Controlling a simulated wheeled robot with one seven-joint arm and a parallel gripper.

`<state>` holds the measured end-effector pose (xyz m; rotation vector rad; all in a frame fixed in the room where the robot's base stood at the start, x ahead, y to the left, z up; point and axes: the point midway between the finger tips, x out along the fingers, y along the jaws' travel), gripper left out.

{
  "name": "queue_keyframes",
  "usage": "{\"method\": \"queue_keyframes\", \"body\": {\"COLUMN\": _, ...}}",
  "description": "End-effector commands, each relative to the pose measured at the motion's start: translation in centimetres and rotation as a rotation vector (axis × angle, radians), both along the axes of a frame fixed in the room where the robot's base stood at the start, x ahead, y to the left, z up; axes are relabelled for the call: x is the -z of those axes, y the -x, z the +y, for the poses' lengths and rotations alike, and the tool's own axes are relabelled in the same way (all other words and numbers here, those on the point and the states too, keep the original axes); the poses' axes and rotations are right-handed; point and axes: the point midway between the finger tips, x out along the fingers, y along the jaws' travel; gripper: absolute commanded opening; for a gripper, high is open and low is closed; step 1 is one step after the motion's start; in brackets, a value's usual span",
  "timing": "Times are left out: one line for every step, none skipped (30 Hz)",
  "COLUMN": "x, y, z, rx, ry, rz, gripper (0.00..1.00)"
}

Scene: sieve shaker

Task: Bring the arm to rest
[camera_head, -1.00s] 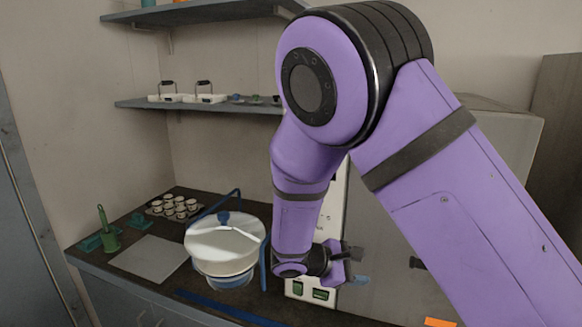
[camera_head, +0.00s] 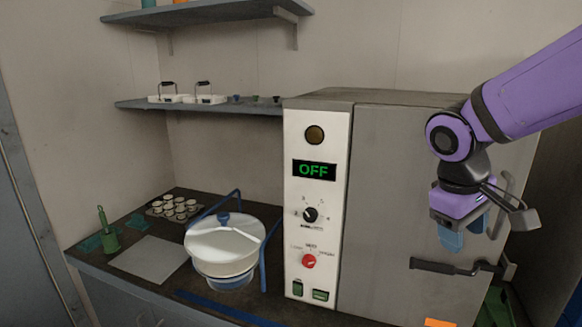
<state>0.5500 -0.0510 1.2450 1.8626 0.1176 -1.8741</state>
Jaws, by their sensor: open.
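My gripper (camera_head: 464,240) is at the right, in front of the grey door of the cabinet. Its blue fingers point down, and it is open with nothing seen between them. My purple arm reaches in from the upper right edge. The gripper is above and in front of the dark door handle (camera_head: 445,268); I cannot tell the gap between them. The sieve shaker (camera_head: 225,245), with a whitish lid and a blue clamp frame, stands on the bench at the left, well apart from my gripper.
The cabinet's white panel (camera_head: 296,240) has a display reading OFF, a black dial and a red knob. A grey plate (camera_head: 148,259), a green holder (camera_head: 110,238) and a tray of small cups (camera_head: 173,208) lie on the bench at the left. A shelf (camera_head: 230,107) holds white scoop-handled trays.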

Motion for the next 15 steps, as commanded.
{"method": "queue_keyframes", "body": {"x": -0.9, "y": 1.0, "z": -0.5, "rx": 0.031, "ry": -0.037, "rz": -0.034, "gripper": 0.53}}
{"method": "queue_keyframes", "body": {"x": -1.3, "y": 1.5, "z": -0.7, "rx": 0.048, "ry": -0.058, "rz": -0.053, "gripper": 0.53}}
{"method": "queue_keyframes", "body": {"x": -1.9, "y": 2.2, "z": -1.0, "rx": 0.071, "ry": -0.084, "rz": -0.078, "gripper": 0.53}}
{"method": "queue_keyframes", "body": {"x": -2.3, "y": 2.8, "z": -1.1, "rx": 0.088, "ry": -0.105, "rz": -0.096, "gripper": 0.53}}
{"method": "queue_keyframes", "body": {"x": -2.7, "y": 3.4, "z": -1.3, "rx": 0.104, "ry": -0.124, "rz": -0.115, "gripper": 0.53}}
{"method": "queue_keyframes", "body": {"x": -3.2, "y": 4.1, "z": -1.5, "rx": 0.126, "ry": -0.15, "rz": -0.141, "gripper": 0.53}}
{"method": "queue_keyframes", "body": {"x": -3.6, "y": 4.6, "z": -1.6, "rx": 0.143, "ry": -0.168, "rz": -0.161, "gripper": 0.53}}
{"method": "queue_keyframes", "body": {"x": -3.9, "y": 5.2, "z": -1.7, "rx": 0.158, "ry": -0.186, "rz": -0.182, "gripper": 0.53}}
{"method": "queue_keyframes", "body": {"x": -4.3, "y": 6.0, "z": -1.8, "rx": 0.179, "ry": -0.21, "rz": -0.208, "gripper": 0.53}}
{"method": "queue_keyframes", "body": {"x": -4.7, "y": 6.5, "z": -1.9, "rx": 0.194, "ry": -0.227, "rz": -0.229, "gripper": 0.53}}
{"method": "queue_keyframes", "body": {"x": -5.0, "y": 7.1, "z": -2.0, "rx": 0.21, "ry": -0.244, "rz": -0.251, "gripper": 0.53}}
{"method": "queue_keyframes", "body": {"x": -5.4, "y": 7.8, "z": -2.0, "rx": 0.23, "ry": -0.265, "rz": -0.278, "gripper": 0.53}}
{"method": "queue_keyframes", "body": {"x": -5.6, "y": 8.3, "z": -2.0, "rx": 0.244, "ry": -0.281, "rz": -0.298, "gripper": 0.53}}
{"method": "queue_keyframes", "body": {"x": -5.9, "y": 8.8, "z": -2.1, "rx": 0.257, "ry": -0.294, "rz": -0.32, "gripper": 0.53}}
{"method": "queue_keyframes", "body": {"x": -6.2, "y": 9.4, "z": -2.1, "rx": 0.272, "ry": -0.312, "rz": -0.346, "gripper": 0.53}}
